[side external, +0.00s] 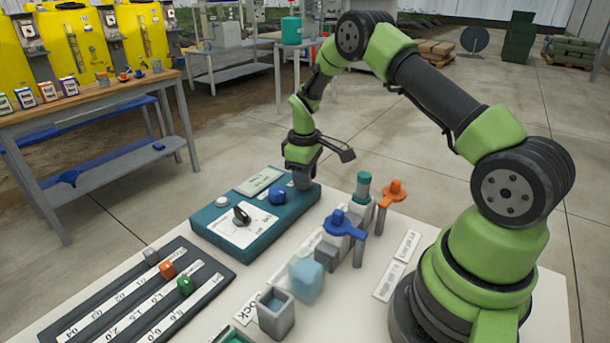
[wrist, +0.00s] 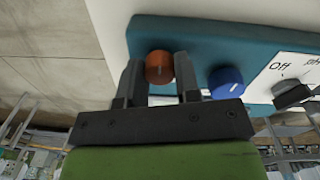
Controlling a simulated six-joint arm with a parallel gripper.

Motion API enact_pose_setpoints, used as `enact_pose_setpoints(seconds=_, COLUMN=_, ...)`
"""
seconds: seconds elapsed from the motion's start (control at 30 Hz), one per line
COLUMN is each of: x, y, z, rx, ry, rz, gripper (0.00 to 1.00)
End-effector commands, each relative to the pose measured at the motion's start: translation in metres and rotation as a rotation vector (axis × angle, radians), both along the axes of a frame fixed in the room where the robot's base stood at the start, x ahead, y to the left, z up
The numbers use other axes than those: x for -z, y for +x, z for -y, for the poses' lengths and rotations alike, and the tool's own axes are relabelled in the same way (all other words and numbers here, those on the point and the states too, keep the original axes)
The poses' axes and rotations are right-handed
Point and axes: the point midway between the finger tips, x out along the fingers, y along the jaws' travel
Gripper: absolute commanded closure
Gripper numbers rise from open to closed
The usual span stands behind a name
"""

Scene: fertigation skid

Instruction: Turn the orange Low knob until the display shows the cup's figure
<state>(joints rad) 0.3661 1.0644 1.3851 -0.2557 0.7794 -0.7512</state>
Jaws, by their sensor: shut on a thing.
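The orange knob (wrist: 159,67) sits on the teal control box and shows in the wrist view between my two fingers. My gripper (wrist: 160,80) is shut on it, with one finger on each side. In the side view my gripper (side external: 302,178) points down at the right end of the teal box (side external: 215,222), and it hides the orange knob there. The display (side external: 260,181) is a pale panel at the back of the box; its figure is too small to read. I cannot make out a cup with a figure for certain.
A blue knob (side external: 277,196) stands close beside my gripper. A black selector knob (side external: 241,215) is on the white panel. A dark slotted rack (side external: 140,300) with coloured blocks lies in front. Blue-handled (side external: 341,222) and orange-handled (side external: 392,195) valves stand to the right.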

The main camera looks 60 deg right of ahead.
Motion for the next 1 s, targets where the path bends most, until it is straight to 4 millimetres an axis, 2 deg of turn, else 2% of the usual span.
enact_pose_setpoints(seconds=0.37, x=-0.0004, y=0.0001, z=-0.0001, rx=0.121, ry=0.0, rz=-0.001, gripper=0.93)
enact_pose_setpoints(seconds=1.0, x=-0.0009, y=0.0005, z=-0.0004, rx=0.587, ry=0.0, rz=-0.001, gripper=0.93)
